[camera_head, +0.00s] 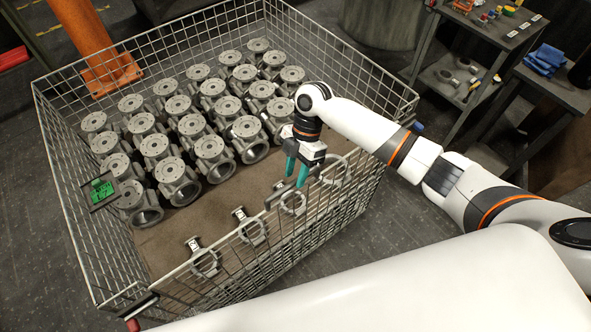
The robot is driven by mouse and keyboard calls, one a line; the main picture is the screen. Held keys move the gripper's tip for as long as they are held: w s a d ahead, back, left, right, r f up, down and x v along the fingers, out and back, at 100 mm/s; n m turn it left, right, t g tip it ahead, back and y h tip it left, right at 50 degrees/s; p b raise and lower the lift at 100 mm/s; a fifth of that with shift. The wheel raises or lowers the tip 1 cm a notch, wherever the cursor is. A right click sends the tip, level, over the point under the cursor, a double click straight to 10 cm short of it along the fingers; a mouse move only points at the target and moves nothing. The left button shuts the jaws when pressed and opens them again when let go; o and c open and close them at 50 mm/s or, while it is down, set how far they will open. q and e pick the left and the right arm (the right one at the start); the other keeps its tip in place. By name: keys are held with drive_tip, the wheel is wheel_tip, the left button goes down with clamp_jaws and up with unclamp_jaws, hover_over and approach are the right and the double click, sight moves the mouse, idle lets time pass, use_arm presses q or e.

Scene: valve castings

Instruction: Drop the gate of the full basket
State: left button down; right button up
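The wire basket (52,120) fills the middle of the view, with several grey flanged valve castings (208,147) standing in rows on its brown floor sheet (190,222). The near long side, which looks like the gate (232,268), is up, with a short flat grey bar (275,200) at its top. My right gripper (296,184) reaches in from the right and points down at this bar with its teal fingers. A small gap shows between the fingers; I cannot tell whether they hold the bar. My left gripper is not in view.
Several ring-shaped parts (204,262) line up by the near side. A red-tipped end (133,324) and a blue-tipped end (418,127) show at the near side's corners. A green tag (102,190) hangs at the left. Shelves (470,35) stand at the upper right.

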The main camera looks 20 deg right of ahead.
drive_tip(key=shift+s+a+f, duration=0.1)
drive_tip(key=shift+s+f, duration=0.05)
drive_tip(key=shift+f, duration=0.2)
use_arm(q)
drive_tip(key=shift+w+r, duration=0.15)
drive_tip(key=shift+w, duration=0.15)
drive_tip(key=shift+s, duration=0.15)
use_arm(e)
drive_tip(key=shift+c, duration=0.4)
clamp_jaws()
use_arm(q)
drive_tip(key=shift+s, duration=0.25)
